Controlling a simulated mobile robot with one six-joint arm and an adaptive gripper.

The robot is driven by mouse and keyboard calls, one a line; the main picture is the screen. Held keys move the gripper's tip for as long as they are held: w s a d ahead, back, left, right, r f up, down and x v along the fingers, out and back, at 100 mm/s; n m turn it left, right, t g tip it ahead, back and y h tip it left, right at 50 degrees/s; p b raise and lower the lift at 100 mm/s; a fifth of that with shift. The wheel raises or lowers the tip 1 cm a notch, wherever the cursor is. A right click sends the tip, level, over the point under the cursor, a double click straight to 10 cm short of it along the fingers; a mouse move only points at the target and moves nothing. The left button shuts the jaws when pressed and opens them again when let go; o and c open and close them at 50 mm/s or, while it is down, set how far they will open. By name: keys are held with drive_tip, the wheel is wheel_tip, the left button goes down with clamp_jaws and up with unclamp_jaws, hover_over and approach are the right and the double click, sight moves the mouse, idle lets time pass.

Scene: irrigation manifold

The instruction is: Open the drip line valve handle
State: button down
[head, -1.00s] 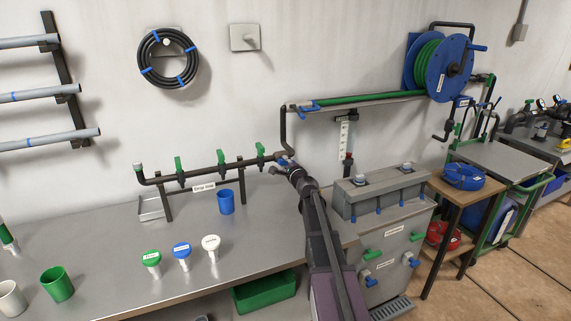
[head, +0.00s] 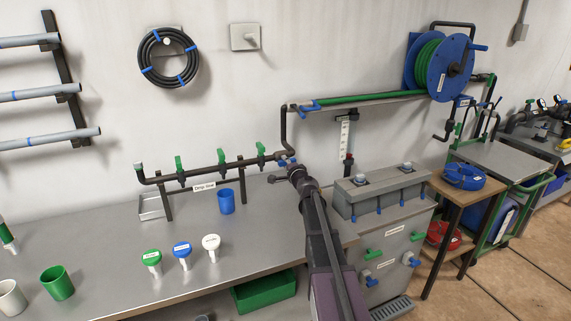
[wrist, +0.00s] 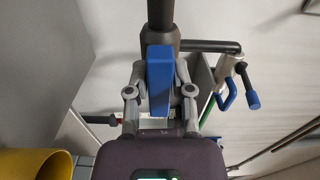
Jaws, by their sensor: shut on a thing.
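The dark drip line pipe (head: 205,172) runs along the back of the bench, with a "Drip line" label (head: 204,187) and several green handles, one of them the rightmost green handle (head: 261,149). At its right end is a blue valve handle (head: 285,161), partly hidden by my arm. In the wrist view the blue handle (wrist: 159,80) stands between the two grey fingers of my gripper (wrist: 160,58), below a dark pipe (wrist: 160,12). My gripper is shut on it. In the head view my gripper (head: 286,168) is small and its fingers are hard to make out.
A blue cup (head: 226,202) stands near the pipe. Green, blue and white round-topped pieces (head: 182,251) stand at the bench front. A grey box unit (head: 380,195) is right of my arm. The wrist view shows another blue-ended fitting (wrist: 252,100) and a yellow object (wrist: 32,164).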

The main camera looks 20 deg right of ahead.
drive_tip(key=c, duration=0.5)
unclamp_jaws()
drive_tip(key=shift+s, duration=0.1)
drive_tip(key=s, duration=1.1)
drive_tip(key=shift+s, duration=0.4)
drive_tip(key=shift+a, duration=0.1)
